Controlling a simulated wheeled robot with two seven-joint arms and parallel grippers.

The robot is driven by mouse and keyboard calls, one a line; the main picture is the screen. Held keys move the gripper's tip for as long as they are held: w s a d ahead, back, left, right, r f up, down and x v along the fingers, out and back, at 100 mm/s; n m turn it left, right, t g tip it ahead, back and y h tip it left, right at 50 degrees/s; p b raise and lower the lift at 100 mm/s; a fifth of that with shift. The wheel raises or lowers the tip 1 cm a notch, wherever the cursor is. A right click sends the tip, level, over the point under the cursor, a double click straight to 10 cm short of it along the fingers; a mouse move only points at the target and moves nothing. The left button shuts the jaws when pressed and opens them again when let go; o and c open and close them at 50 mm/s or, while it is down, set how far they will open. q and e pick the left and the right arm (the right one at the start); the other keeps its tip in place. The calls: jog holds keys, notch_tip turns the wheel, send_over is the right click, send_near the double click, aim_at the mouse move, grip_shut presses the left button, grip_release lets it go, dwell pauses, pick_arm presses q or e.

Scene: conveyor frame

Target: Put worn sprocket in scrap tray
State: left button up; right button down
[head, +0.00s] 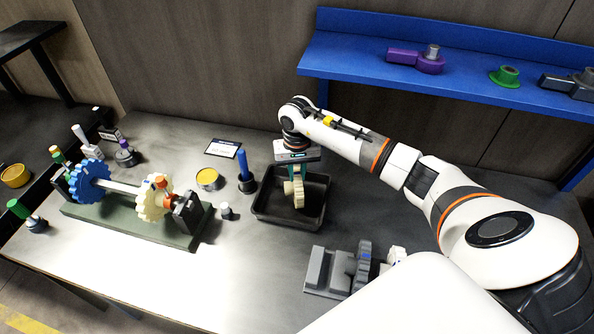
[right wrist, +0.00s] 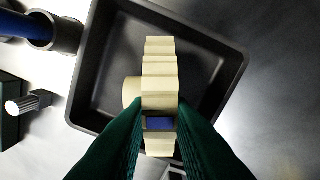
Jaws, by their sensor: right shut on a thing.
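My right gripper (head: 293,172) is shut on a cream toothed sprocket (head: 298,192) and holds it over the black scrap tray (head: 262,217). In the right wrist view, the green fingers (right wrist: 160,112) pinch the cream sprocket (right wrist: 160,70) edge-on, with its hub to the left. The black tray (right wrist: 231,75) lies behind it and looks otherwise empty. I cannot tell whether the sprocket touches the tray floor. My left gripper is not in view.
A green-based fixture (head: 120,222) carries a shaft with a blue gear (head: 88,182) and another cream gear (head: 152,203). A blue-handled tool in a holder (head: 246,172) and a yellow-topped tin (head: 207,179) stand left of the tray. A grey block fixture (head: 325,270) sits in front.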

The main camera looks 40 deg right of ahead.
jog(key=shift+f, duration=0.2)
jog(key=c, duration=1.3)
grip_release()
jog(key=shift+r, duration=0.1)
jog(key=shift+r, duration=0.4)
notch_tip(320, 180, up, 12)
jog(key=b, duration=0.3)
jog(key=shift+f, duration=0.25)
